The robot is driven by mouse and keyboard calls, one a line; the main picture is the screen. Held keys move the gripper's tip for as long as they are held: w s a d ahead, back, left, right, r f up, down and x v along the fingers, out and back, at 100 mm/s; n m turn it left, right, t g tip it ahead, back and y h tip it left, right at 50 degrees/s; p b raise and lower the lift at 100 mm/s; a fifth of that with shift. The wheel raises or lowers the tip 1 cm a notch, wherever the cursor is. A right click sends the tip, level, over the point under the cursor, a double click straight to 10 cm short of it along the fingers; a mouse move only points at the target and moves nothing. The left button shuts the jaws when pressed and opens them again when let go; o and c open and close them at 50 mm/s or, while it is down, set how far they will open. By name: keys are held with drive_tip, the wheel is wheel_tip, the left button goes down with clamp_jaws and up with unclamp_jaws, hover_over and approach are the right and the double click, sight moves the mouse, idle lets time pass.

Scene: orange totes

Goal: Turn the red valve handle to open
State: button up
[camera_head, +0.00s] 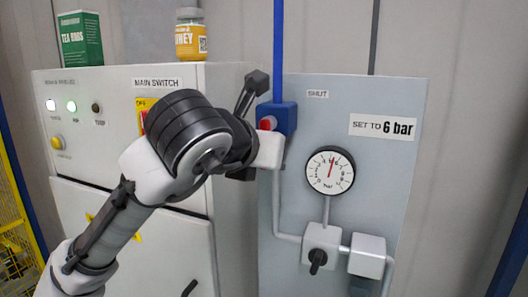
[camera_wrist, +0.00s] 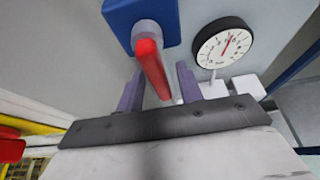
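The red valve handle (camera_wrist: 153,66) sticks out from a blue valve body (camera_wrist: 120,14) in the wrist view. Its free end reaches between the two fingers of my gripper (camera_wrist: 160,72). The fingers are open, one on each side of the handle, with a gap showing on both sides. In the head view only a small red part of the handle (camera_head: 268,122) shows, against the blue valve body (camera_head: 287,118). My white hand is just below it and hides the rest of the handle and the fingertips.
A grey panel (camera_head: 400,165) carries a SHUT label (camera_head: 318,93), a pressure gauge (camera_head: 330,171), a "SET TO 6 bar" sign (camera_head: 382,127) and a lower black knob (camera_head: 318,258) among pipes. A white cabinet (camera_head: 80,140) with a tea box (camera_head: 80,38) and honey jar (camera_head: 190,35) stands left.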

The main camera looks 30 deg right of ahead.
drive_tip(key=shift+s+a, duration=0.1)
drive_tip(key=b+v, duration=0.3)
drive_tip(key=v, duration=1)
drive_tip(key=shift+s+a, duration=0.2)
drive_tip(key=shift+s, duration=0.05)
drive_tip(key=shift+r, duration=0.1)
